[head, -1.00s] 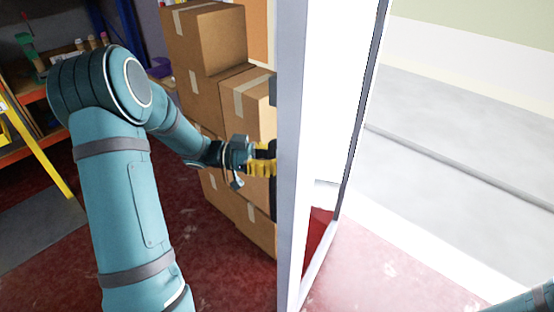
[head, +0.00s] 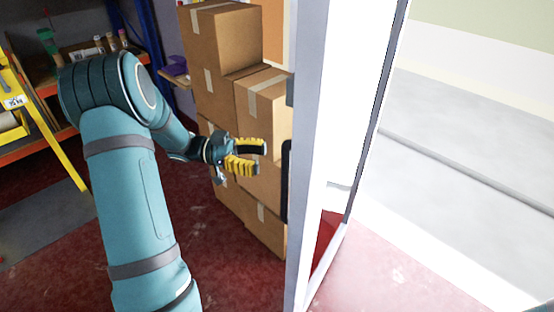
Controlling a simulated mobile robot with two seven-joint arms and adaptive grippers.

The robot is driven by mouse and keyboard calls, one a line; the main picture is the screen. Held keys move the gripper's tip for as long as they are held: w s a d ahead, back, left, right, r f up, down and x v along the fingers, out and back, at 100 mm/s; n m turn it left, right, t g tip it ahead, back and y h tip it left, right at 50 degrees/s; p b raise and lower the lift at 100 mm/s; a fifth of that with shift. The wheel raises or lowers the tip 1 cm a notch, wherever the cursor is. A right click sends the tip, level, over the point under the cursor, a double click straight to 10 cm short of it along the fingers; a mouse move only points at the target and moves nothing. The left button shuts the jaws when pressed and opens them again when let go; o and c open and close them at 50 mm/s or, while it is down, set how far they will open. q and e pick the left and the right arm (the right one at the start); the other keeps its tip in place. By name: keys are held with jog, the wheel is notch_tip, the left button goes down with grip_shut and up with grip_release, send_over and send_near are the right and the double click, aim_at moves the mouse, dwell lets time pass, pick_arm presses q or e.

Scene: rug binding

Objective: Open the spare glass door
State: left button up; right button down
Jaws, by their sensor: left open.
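The spare glass door (head: 310,150) stands swung open, its pale edge upright in the middle of the head view. A dark handle (head: 286,182) shows on its left side. My left gripper (head: 262,157) is open and empty, its yellow-padded fingers pointing right toward the handle. A small gap shows between the fingertips and the handle. The door's far face is mostly hidden by its edge. My right gripper is out of the picture.
Stacked cardboard boxes (head: 222,40) stand behind my left gripper. A yellow frame (head: 45,125) and a shelf (head: 95,65) are at the left. Right of the door lies a bright doorway with a pale step (head: 470,130) and clear floor.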

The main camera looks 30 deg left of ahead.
pick_arm(q)
jog(key=shift+v, duration=2.15)
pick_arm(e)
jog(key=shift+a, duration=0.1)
